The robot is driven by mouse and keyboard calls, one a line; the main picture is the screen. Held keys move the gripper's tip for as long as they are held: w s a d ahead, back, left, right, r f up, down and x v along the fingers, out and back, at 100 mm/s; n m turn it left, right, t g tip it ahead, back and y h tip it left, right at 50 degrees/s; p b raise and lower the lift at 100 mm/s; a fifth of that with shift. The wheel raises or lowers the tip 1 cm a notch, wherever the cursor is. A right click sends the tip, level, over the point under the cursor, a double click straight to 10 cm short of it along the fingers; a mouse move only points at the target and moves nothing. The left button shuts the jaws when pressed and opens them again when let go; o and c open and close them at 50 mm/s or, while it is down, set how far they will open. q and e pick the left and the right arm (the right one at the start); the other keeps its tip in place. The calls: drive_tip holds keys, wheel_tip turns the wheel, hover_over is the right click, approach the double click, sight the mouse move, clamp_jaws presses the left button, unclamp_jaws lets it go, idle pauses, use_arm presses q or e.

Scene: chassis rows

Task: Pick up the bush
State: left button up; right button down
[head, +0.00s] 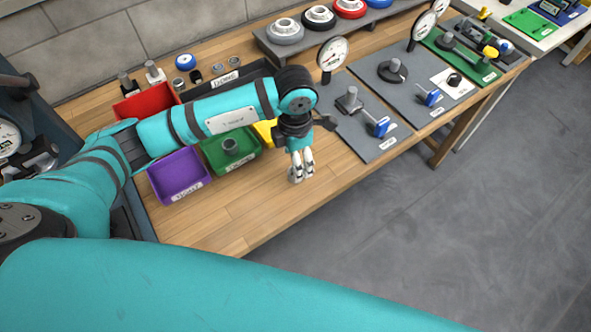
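A small dark grey ring-shaped part that looks like a bush (231,144) sits in the green bin (232,160) on the wooden bench. Other small round parts stand behind the bins, so I cannot be sure which one is the bush. My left gripper (301,167) points down over the bench, right of the green bin and apart from it. Its fingers look close together, but the gap is too small to judge. Nothing shows between them. My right gripper is not in view.
A purple bin (179,175), a red bin (146,104) and a partly hidden yellow bin (265,131) stand nearby. Grey plates with fixtures (371,141) and a dial gauge (331,54) lie to the right. The bench's front strip (235,222) is clear.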

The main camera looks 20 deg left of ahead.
use_arm(q)
drive_tip(key=shift+f, duration=0.5)
wheel_tip(320, 180, down, 4)
drive_tip(key=shift+w+r+p, duration=0.1)
drive_tip(key=shift+r+p, duration=0.05)
drive_tip(key=shift+p, duration=0.75)
drive_tip(key=shift+f, duration=0.45)
drive_tip(key=c, duration=1.3)
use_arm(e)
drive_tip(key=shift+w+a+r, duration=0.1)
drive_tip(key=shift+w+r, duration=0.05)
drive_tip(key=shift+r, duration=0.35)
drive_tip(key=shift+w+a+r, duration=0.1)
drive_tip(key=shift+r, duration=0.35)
use_arm(q)
drive_tip(key=shift+w+r, duration=0.1)
